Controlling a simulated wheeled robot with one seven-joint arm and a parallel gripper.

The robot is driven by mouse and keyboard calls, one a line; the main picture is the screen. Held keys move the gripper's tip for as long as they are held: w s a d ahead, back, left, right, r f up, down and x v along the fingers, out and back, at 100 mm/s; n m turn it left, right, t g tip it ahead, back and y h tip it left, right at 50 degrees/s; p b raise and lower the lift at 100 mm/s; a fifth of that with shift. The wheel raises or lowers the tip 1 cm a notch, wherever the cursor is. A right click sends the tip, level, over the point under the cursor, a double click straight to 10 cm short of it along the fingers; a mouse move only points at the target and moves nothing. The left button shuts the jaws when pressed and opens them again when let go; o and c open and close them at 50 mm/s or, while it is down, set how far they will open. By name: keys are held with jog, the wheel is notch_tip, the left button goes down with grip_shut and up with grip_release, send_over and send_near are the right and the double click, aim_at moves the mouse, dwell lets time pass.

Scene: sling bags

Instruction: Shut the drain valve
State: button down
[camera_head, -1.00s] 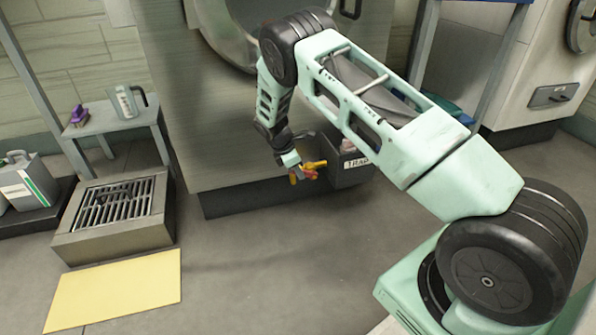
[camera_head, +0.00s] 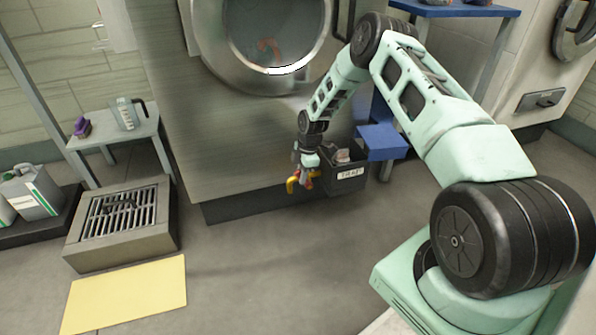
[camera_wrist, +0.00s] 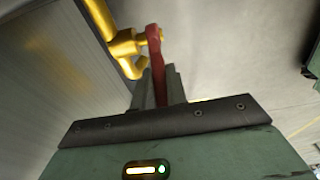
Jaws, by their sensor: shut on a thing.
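The drain valve is a yellow pipe fitting (camera_head: 291,184) low at the front of the big steel machine, with a red lever (camera_head: 309,181). In the wrist view the yellow pipe (camera_wrist: 124,46) bends at upper left, and the red lever (camera_wrist: 157,60) runs from it down between my fingers. My gripper (camera_wrist: 160,78) is shut on the red lever. In the head view my gripper (camera_head: 306,168) is just right of the yellow fitting, pointing down. The lever's lower end is hidden between the fingers.
A dark labelled box (camera_head: 345,176) stands close right of the valve. A blue block-like thing (camera_head: 382,141) is behind my arm. A floor grate (camera_head: 118,212), a yellow mat (camera_head: 128,293) and a grey side table (camera_head: 112,137) are at left. The floor in front is clear.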

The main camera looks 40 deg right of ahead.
jog(key=shift+s+d+r+t+y+b, duration=0.15)
jog(key=shift+d+t+y+b, duration=0.35)
jog(key=shift+y, duration=0.6)
jog(key=shift+s+d+r+t+y+b, duration=0.1)
jog(key=shift+d+r+t+y, duration=0.1)
jog(key=shift+d+y, duration=0.7)
jog(key=shift+a+y, duration=0.2)
jog(key=shift+y, duration=0.1)
jog(key=c, duration=1.4)
grip_release()
jog(key=shift+s, duration=0.1)
jog(key=p+v, duration=0.5)
jog(key=v, duration=1.2)
jog(key=shift+r, duration=0.15)
